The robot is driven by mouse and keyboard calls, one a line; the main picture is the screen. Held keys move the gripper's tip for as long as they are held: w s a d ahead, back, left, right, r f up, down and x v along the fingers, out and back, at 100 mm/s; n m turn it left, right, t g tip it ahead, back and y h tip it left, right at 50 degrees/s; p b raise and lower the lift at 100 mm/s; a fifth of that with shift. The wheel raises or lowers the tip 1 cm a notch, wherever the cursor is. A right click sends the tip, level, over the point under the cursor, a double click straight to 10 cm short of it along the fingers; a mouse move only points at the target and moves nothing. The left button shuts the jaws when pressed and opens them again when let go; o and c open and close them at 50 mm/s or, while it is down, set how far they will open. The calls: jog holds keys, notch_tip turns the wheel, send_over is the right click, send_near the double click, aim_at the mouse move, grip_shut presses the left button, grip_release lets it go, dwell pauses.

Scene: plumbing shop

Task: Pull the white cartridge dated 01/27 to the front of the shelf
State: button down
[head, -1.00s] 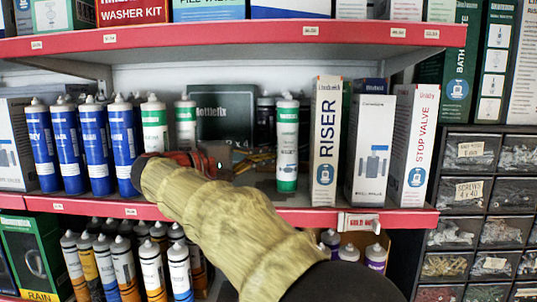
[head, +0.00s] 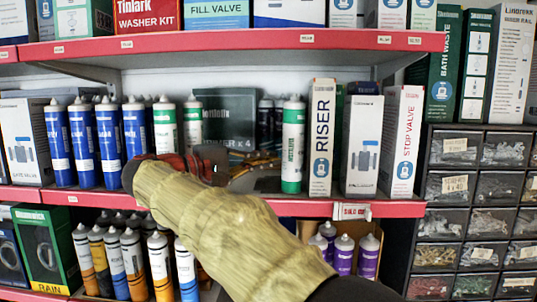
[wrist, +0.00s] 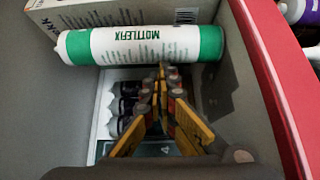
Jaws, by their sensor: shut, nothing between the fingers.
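A white cartridge with green bands (head: 292,145) stands upright close to the shelf's front edge, left of the RISER box. It shows sideways across the top of the wrist view (wrist: 140,45), lettered MOTTLEFIX. No date is readable on it. My gripper (head: 264,160) is shut and empty, just left of this cartridge; in the wrist view its fingertips (wrist: 163,70) meet beside the cartridge's body. I cannot tell whether they touch it. Two more white-and-green cartridges (head: 165,125) stand at the left, their lower parts partly hidden by my arm.
Blue cartridges (head: 110,135) stand in a row at the left. The RISER box (head: 322,140) is close on the right. Dark cartridges with white caps (wrist: 125,105) stand deeper in the shelf. The red shelf edge (head: 395,209) runs along the front, with another shelf above.

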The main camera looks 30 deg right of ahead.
jog(key=shift+s+a, duration=0.2)
jog(key=shift+a, duration=0.15)
jog(key=a, duration=1)
jog(key=shift+w+a+f, duration=0.15)
jog(key=shift+a+f, duration=0.05)
jog(key=shift+a, duration=0.25)
jog(key=c, duration=2.6)
grip_release()
